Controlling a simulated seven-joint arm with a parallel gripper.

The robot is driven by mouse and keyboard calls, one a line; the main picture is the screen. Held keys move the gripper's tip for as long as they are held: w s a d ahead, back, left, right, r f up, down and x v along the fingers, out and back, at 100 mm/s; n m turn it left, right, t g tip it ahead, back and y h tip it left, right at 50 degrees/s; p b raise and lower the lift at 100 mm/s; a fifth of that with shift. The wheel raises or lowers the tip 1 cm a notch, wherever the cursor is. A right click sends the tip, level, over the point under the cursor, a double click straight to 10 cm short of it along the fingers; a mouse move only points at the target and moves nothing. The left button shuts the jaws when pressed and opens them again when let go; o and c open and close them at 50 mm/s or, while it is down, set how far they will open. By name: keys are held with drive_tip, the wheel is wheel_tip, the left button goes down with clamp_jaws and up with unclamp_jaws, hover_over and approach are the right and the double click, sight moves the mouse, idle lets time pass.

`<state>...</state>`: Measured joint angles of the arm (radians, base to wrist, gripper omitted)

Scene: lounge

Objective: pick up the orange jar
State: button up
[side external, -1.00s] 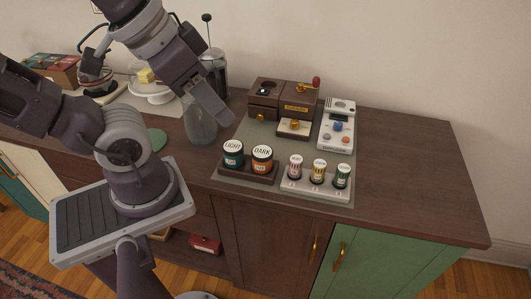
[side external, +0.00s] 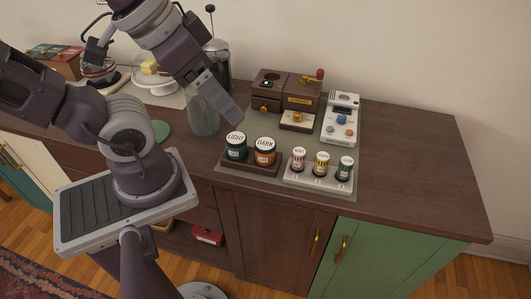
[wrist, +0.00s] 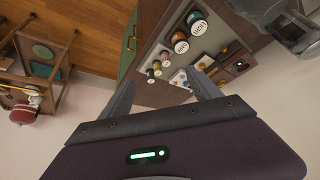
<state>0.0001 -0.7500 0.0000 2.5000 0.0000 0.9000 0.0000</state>
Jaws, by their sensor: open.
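In the wrist view the orange jar (wrist: 180,42) shows beyond the fingers, near the upper middle. My gripper (side external: 230,115) hangs above and behind the jars, to their left in the side view, touching neither. In the wrist view my gripper (wrist: 160,80) has its fingers spread wide with nothing held between them.
A white rack (side external: 318,178) with several small vials stands just right of the jar holder. A brown wooden grinder (side external: 297,100) and a white device (side external: 341,118) are behind. A glass vessel (side external: 203,118) stands left, close to my gripper. The counter's right end (side external: 415,170) is clear.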

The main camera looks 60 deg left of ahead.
drive_tip(key=w+a+f+m+g+y, duration=0.2)
drive_tip(key=w+a+f+m, duration=0.1)
drive_tip(key=w+f, duration=0.15)
drive_tip(key=m+g+h, duration=0.2)
drive_tip(key=m+g, duration=0.2)
drive_tip(key=m, duration=0.4)
hover_over(265, 143)
drive_tip(key=f, duration=1)
drive_tip(key=shift+w+d+f, duration=0.2)
drive_tip(key=shift+w+d, duration=0.1)
drive_tip(key=f, duration=0.7)
drive_tip(key=shift+s+a+f, duration=0.15)
drive_tip(key=shift+s+a, duration=0.1)
clamp_jaws()
